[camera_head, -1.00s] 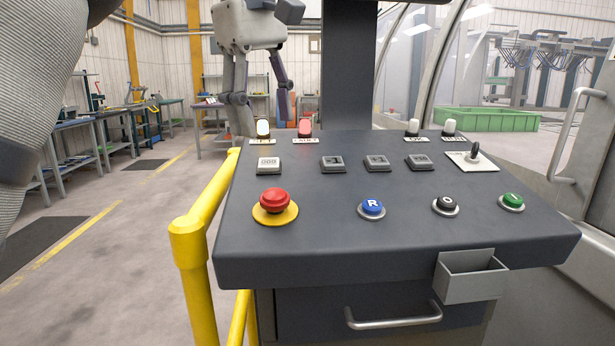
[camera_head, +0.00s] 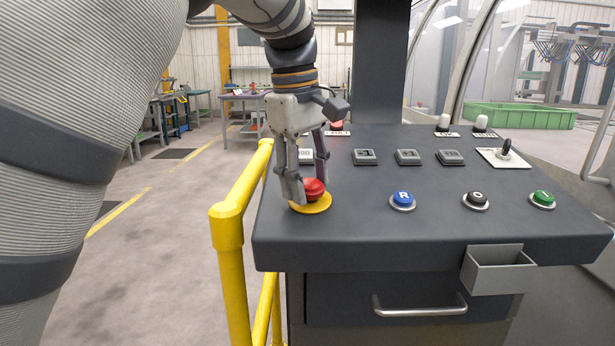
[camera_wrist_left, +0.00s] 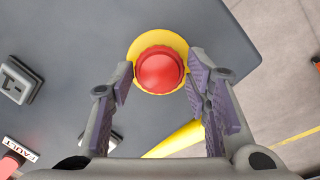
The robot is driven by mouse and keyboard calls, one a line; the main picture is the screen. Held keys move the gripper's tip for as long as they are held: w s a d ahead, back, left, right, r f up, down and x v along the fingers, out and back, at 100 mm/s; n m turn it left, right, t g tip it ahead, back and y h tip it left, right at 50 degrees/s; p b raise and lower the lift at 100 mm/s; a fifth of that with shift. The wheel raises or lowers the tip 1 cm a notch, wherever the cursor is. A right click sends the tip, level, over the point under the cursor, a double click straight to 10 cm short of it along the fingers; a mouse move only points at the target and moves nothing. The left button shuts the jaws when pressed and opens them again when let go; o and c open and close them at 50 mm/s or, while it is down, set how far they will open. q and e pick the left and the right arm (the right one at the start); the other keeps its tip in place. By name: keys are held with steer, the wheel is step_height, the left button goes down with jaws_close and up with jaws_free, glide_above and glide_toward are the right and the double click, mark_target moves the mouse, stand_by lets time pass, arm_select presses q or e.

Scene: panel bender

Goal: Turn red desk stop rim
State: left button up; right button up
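The red desk stop button (camera_head: 315,190) sits on a round yellow plate (camera_head: 318,208) at the left front of the dark desk panel. It also shows in the left wrist view (camera_wrist_left: 160,70), with its ridged rim clear. My left gripper (camera_head: 307,184) is over the button, pointing down, with one finger on each side of it. In the left wrist view its fingers (camera_wrist_left: 159,80) are apart, with a small gap between each and the red rim. The near finger hides part of the button in the head view. My right gripper is in neither view.
Blue (camera_head: 402,200), black (camera_head: 475,199) and green (camera_head: 542,198) buttons line the desk front to the right. Square switches stand behind. A yellow rail (camera_head: 228,230) runs along the desk's left side. A grey bin (camera_head: 500,270) hangs at the front edge.

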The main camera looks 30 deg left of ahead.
arm_select(q)
steer(key=c, duration=0.5)
steer(key=shift+c, duration=0.2)
steer(key=m, duration=0.5)
steer(key=shift+w+d+g, duration=0.1)
steer(key=shift+w+g, duration=0.05)
steer(key=shift+g, duration=0.25)
steer(key=shift+f+m+y, duration=0.1)
steer(key=shift+m+y, duration=0.2)
steer(key=shift+m, duration=1.2)
